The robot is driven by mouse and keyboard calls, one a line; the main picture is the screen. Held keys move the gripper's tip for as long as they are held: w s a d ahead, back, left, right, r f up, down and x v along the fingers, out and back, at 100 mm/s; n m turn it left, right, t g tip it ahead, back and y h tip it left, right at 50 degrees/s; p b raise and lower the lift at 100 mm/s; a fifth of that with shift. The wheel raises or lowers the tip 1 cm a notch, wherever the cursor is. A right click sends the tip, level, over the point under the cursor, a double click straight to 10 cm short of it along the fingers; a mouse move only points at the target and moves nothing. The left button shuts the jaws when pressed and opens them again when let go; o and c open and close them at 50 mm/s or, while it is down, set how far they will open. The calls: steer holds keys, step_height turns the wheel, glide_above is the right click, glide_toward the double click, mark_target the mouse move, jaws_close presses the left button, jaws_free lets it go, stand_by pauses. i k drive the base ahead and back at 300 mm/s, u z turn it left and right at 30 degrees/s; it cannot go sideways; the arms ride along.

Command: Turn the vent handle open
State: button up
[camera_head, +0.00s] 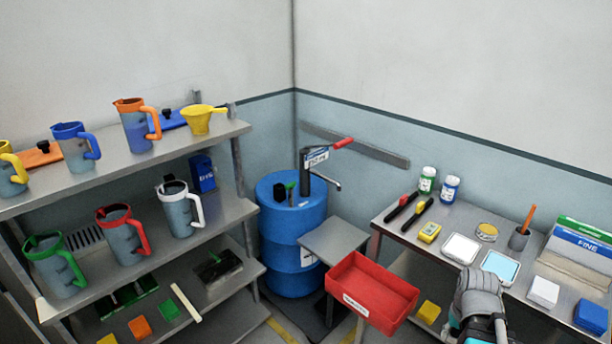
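A blue drum (290,232) stands upright in the corner. On its lid at the left is a small dark fitting with a green part (290,190), which looks like the vent handle; it is too small to tell its exact turn. Beside it on the lid rises a dark pump (306,172) with a white label, a red-gripped lever (343,143) and a grey spout (328,181). Part of my arm shows at the bottom right, in front of the right bench and well apart from the drum. My gripper's fingers do not show.
A grey stand (335,238) and a tilted red bin (372,292) stand in front of the drum. Shelves (228,213) with several jugs are at the left. The right bench (392,222) carries bottles, tools and boxes. Open space lies above the drum.

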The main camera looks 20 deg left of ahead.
mark_target(289, 186)
steer(key=u, duration=0.4)
steer(key=i, duration=1)
steer(key=u, duration=0.7)
steer(key=k, duration=0.9)
steer(key=u, duration=0.15)
steer(key=i, duration=0.7)
